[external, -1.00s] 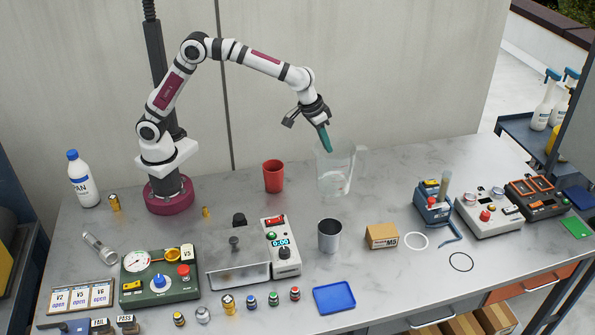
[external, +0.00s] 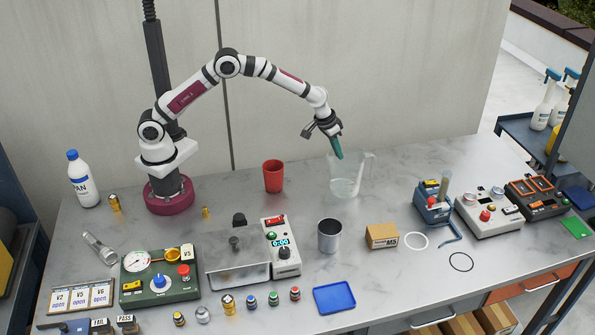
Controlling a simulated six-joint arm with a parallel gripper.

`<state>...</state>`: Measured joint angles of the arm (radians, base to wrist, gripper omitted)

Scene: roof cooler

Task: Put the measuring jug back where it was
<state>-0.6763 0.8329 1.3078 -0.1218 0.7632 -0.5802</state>
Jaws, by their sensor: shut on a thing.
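The measuring jug (external: 346,184) is clear, with a handle on its right and what looks like a little clear liquid low inside. It is at the back of the table, right of the red cup, and looks about upright. My gripper (external: 338,149) reaches down from the upper left, its teal fingers shut on the jug's left rim. I cannot tell whether the jug's base touches the table.
A red cup (external: 274,176) stands left of the jug. A metal cup (external: 329,235), a cardboard box (external: 382,236), a white ring (external: 416,240) and a black ring (external: 461,262) are in front. A blue device (external: 433,207) stands to the right. The back right table is clear.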

